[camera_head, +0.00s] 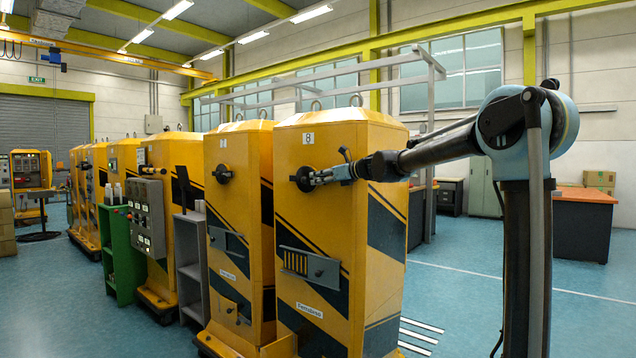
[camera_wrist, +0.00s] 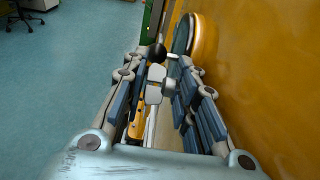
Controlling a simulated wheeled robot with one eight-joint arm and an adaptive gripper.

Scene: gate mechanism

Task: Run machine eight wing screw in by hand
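Machine eight (camera_head: 338,150) is a yellow cabinet with black stripes and a small "8" plate, nearest on the right of the row. My gripper (camera_head: 318,178) is at its upper front, beside a dark round fitting (camera_head: 304,179). In the wrist view, a light grey winged piece (camera_wrist: 154,86), apparently the wing screw, shows between the two fingers of my gripper (camera_wrist: 161,75). The fingers stand apart, with gaps visible on both sides of it. A black ball knob (camera_wrist: 157,53) shows just beyond. The screw's seat and thread are hidden.
The yellow machine face (camera_wrist: 260,80) runs close along my gripper's right side in the wrist view. A slotted grey plate (camera_head: 309,265) sits lower on machine eight. Another yellow machine (camera_head: 228,140) stands close to its left. Blue floor (camera_head: 470,270) is open at right.

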